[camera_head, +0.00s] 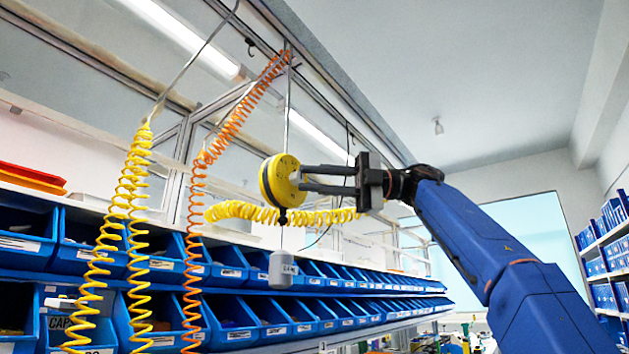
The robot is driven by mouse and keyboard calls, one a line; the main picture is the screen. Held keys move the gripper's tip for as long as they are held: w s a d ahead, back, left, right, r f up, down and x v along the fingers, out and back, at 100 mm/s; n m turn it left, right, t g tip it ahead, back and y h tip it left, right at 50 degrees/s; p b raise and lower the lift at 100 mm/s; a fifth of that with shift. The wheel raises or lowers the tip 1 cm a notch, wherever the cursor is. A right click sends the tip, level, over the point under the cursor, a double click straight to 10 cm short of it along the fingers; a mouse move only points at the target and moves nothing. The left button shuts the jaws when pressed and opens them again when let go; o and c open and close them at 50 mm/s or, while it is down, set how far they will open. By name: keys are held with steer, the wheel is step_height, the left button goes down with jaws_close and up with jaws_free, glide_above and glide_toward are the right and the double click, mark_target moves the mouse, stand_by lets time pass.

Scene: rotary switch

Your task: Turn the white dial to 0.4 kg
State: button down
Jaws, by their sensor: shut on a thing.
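A round yellow tool balancer (273,181) with a dark band hangs from the overhead rail on a thin rod. A small white dial (295,176) shows on its right face, partly hidden by my gripper's fingertips. My gripper (301,178) reaches in from the right, its two dark fingers one above the other, shut on the dial. The dial's marks and its setting are too small to read. A grey weight-like block (282,270) hangs below the balancer on a thin line.
Coiled yellow hoses (130,225) and an orange hose (196,240) hang to the left. A yellow coil (325,216) runs sideways just below my gripper. Rows of blue bins (240,320) line the shelf below. The upper right is open.

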steer(key=shift+s+n+h, duration=0.1)
steer(key=shift+n+h, duration=0.2)
stand_by(0.5)
steer(key=c, duration=1.5)
jaws_free()
